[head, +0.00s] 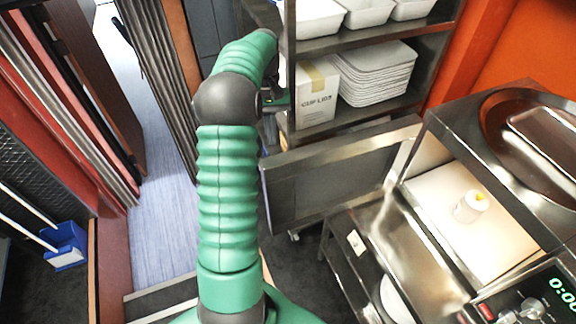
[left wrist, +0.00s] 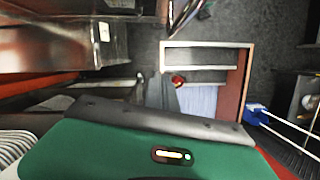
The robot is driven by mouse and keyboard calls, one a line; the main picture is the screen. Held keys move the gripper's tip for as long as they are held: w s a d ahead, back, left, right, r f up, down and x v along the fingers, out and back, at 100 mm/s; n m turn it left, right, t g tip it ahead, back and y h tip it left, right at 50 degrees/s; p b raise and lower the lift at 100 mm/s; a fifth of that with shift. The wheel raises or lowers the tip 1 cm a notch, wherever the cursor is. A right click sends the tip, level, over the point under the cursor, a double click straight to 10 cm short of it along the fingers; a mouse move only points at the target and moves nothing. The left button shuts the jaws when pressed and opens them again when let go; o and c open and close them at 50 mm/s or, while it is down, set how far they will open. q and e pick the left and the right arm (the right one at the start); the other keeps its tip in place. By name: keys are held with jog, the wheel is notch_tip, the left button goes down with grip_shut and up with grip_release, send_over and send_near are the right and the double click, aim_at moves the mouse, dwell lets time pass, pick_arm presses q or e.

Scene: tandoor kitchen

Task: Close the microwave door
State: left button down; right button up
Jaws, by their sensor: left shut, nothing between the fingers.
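The microwave (head: 440,128) stands at the right of the head view, with a bright cavity and a green-digit display panel (head: 557,292). Its door (head: 325,180) is open and sticks out to the left, showing a dark panel in a metal frame. A small white item with a yellow top (head: 471,206) is on the cavity floor. My left gripper (head: 277,103) is beyond the door's far edge, close to the shelf rack, partly hidden by my forearm. It is shut and empty, and appears apart from the door. My right gripper is not in view.
A metal shelf rack (head: 350,45) holds white trays (head: 375,72) and a cardboard box (head: 317,95) beyond the door. A lower metal shelf (head: 350,262) is under the microwave.

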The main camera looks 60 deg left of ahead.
pick_arm(q)
jog(key=s+d+f+p, duration=0.1)
jog(key=s+d+f, duration=0.3)
jog(key=d+f, duration=0.2)
jog(key=shift+s+f+p, duration=0.35)
jog(key=shift+f+p, duration=0.05)
jog(key=shift+f, duration=0.85)
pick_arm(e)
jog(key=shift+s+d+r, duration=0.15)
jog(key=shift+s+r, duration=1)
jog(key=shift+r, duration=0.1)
